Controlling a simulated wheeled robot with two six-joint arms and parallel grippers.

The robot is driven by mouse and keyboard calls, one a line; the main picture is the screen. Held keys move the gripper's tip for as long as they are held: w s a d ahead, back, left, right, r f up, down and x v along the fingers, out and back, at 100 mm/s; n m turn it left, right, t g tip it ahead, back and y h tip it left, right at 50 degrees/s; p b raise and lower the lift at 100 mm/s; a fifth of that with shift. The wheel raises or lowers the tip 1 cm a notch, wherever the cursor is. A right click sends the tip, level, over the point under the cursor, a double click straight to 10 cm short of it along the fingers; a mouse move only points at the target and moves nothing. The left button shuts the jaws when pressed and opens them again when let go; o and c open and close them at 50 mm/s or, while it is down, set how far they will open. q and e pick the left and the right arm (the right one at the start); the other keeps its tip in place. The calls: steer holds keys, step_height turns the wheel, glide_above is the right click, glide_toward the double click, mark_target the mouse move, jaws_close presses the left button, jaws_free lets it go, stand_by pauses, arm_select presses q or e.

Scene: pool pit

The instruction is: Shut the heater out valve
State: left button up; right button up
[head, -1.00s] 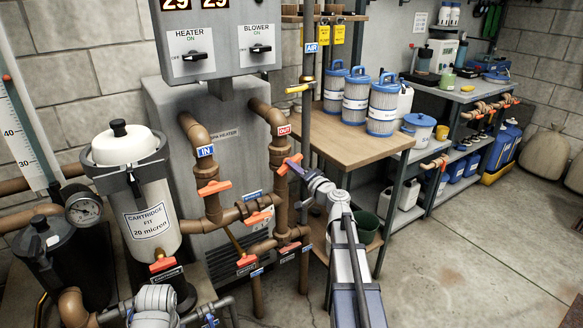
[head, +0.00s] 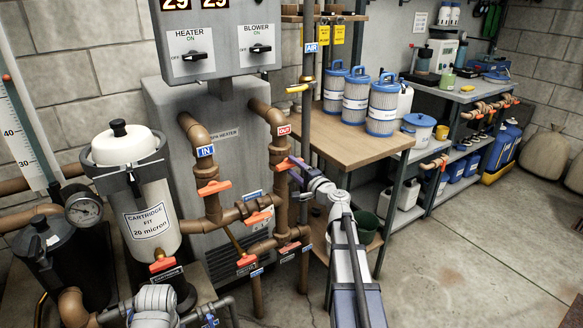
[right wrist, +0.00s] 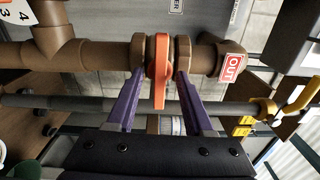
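The heater out valve has an orange handle (head: 281,166) on the brown vertical pipe just below the red OUT label (head: 283,130). In the right wrist view the orange handle (right wrist: 161,70) lies across the pipe, and the OUT label (right wrist: 232,66) is to its right. My right gripper (head: 296,168) is at this valve. In the right wrist view its purple fingers (right wrist: 160,80) are open, one on each side of the handle, with gaps to it. In the head view the gripper partly covers the handle's right end.
Other orange-handled valves sit close by, on the IN pipe (head: 214,187) and on the crossing pipe (head: 257,218). A thin grey vertical pipe (head: 306,110) stands just right of the OUT pipe. A wooden bench (head: 350,143) with filter cartridges is to the right.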

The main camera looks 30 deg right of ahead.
stand_by(0.4)
steer(key=s, duration=0.7)
steer(key=shift+d, duration=0.3)
stand_by(1.0)
